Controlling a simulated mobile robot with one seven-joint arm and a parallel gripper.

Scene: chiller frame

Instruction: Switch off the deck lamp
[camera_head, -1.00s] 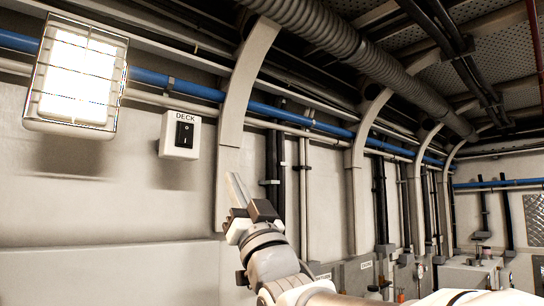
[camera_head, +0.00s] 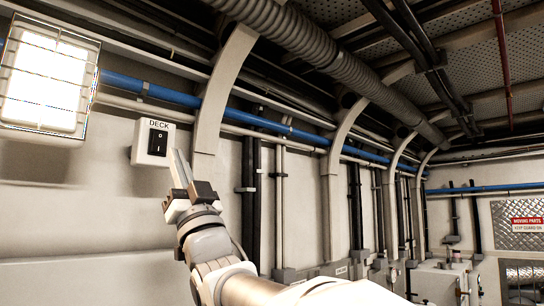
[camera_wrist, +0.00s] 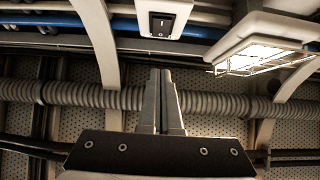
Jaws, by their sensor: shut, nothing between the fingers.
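The deck lamp (camera_head: 46,82) is a caged rectangular light, glowing bright white on the wall at the left of the head view. It also shows lit in the wrist view (camera_wrist: 262,55). To its right is a white switch box (camera_head: 152,142) labelled DECK, with a black rocker switch (camera_head: 158,140) marked 0 and I. The rocker shows in the wrist view (camera_wrist: 162,24) too. My gripper (camera_head: 180,165) is shut and empty, its fingertips pointing up just right of the switch box in the head view. I cannot tell whether the fingertips touch the box.
A blue pipe (camera_head: 180,97) runs along the wall above the switch box. A curved frame rib (camera_head: 213,112) stands right of my gripper. A ribbed hose (camera_head: 318,48) runs overhead. The wall below the switch is bare.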

